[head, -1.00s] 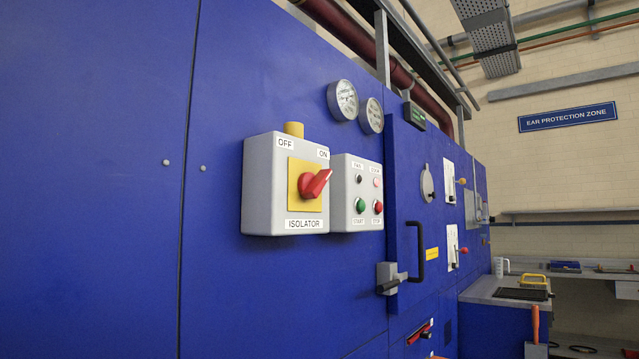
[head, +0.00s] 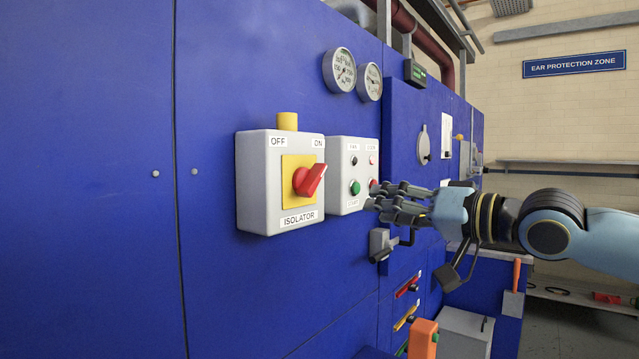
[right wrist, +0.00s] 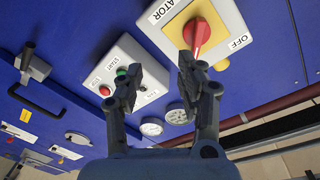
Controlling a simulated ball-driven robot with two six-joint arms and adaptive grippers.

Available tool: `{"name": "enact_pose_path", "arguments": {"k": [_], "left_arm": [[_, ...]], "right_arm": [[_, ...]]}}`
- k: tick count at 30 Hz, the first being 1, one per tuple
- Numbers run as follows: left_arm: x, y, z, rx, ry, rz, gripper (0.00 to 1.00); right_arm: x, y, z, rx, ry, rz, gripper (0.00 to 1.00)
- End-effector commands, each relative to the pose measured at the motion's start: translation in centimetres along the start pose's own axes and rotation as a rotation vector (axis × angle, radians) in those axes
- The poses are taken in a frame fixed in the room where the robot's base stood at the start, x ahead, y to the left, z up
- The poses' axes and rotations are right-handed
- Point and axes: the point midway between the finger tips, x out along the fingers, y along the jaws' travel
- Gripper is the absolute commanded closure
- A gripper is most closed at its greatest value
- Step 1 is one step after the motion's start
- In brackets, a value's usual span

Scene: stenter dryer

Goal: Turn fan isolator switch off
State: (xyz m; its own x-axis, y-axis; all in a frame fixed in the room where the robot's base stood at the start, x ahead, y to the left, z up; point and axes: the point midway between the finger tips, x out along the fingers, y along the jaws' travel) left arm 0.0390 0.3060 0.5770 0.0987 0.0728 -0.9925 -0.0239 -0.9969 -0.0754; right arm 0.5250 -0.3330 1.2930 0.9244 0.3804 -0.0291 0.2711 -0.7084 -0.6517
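The isolator box (head: 254,195) is a grey box on the blue panel, with a red rotary knob (head: 309,180) on a yellow plate. The knob points up and right, toward the ON label; OFF is at the upper left. In the right wrist view the red knob (right wrist: 197,36) lies ahead, beyond the fingertips. My right gripper (head: 372,198) is to the right of the isolator, in front of the start/stop box. In the right wrist view it (right wrist: 158,65) is open and empty, its fingers apart. My left gripper is not in view.
The start/stop box (head: 347,150) with push buttons is beside the isolator, partly hidden by my right gripper. Two round gauges (head: 340,70) are above. A door latch (head: 381,243) sits below the gripper. The blue panel left of the isolator is clear.

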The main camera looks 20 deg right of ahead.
Motion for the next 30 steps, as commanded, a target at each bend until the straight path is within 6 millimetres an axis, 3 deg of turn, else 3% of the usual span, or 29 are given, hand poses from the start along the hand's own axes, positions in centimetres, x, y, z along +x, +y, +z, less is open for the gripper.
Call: {"name": "enact_pose_path", "arguments": {"k": [1, 5, 15, 30], "left_arm": [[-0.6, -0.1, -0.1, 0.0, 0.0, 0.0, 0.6], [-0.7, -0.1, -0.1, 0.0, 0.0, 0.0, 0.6], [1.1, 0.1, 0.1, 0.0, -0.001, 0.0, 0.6], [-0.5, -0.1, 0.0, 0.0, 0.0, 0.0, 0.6]], "right_arm": [[-0.2, -2.6, -0.5, 0.008, -0.016, -0.037, 0.62], [-0.4, -5.3, -0.6, 0.031, -0.035, -0.082, 0.62], [2.3, -5.7, -0.3, 0.039, -0.031, -0.094, 0.62], [9.1, -6.2, -0.3, 0.035, -0.034, -0.085, 0.62]]}}
